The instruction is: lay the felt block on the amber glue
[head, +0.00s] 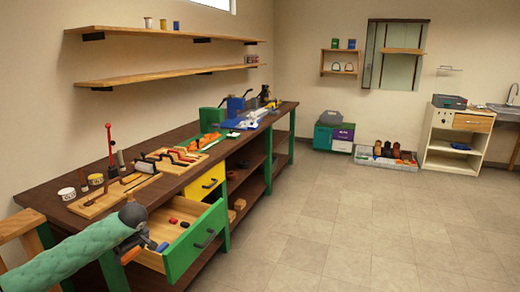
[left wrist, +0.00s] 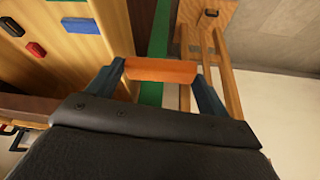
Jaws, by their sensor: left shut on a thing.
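My left gripper (head: 133,252) is at the near left corner of the open green-fronted drawer, in front of the workbench. In the left wrist view the gripper's two blue fingers (left wrist: 162,80) are shut on an orange-brown block (left wrist: 162,70), which I take for the felt block; it also shows as a small orange-red piece in the head view (head: 130,255). The block spans the gap between the fingertips, apart from any surface as far as I can see. I cannot make out the amber glue in either view. My right gripper is out of view.
The drawer (head: 197,245) holds a red piece (left wrist: 36,49), a dark piece (left wrist: 12,27) and a blue piece (left wrist: 81,26). Clamps and wooden boards (head: 120,194) crowd the near benchtop (head: 195,172). A wooden stool (head: 22,224) stands at left. The floor (head: 340,220) at right is clear.

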